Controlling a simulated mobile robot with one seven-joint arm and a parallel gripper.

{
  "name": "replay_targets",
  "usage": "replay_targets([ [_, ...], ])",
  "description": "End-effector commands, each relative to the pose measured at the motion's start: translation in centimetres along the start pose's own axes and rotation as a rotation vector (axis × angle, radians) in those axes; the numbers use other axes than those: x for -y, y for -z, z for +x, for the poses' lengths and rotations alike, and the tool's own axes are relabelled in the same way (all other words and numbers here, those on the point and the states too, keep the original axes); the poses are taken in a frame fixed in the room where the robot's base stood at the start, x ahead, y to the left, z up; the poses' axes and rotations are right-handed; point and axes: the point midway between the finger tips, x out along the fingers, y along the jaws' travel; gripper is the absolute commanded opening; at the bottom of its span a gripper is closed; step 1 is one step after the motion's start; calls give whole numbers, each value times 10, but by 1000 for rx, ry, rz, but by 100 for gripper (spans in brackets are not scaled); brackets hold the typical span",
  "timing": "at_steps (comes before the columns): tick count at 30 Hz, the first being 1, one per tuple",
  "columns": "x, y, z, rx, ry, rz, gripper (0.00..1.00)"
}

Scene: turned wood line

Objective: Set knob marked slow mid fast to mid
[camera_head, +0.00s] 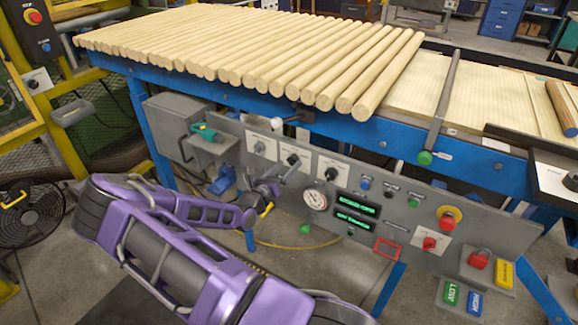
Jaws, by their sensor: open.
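A row of three small knobs on white plates sits on the grey control panel (400,212): a left knob (259,147), a middle black knob (293,159) and a right black knob (331,173). Their markings are too small to read, so I cannot tell which is marked slow mid fast, nor its setting. My gripper (284,172) is open at the end of my purple arm. It is in front of the panel, just below and left of the middle knob. I cannot tell whether it touches anything.
A round gauge (316,200), green displays (354,215), a red emergency button (448,218) and a red knob (429,243) sit to the right.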

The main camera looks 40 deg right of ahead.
Motion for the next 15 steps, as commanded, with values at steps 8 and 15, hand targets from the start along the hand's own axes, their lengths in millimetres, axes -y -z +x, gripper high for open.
replay_targets([
  [8, 0, 0, 19, -1, 0, 0, 74],
  [15, 0, 0, 19, -1, 0, 0, 72],
])
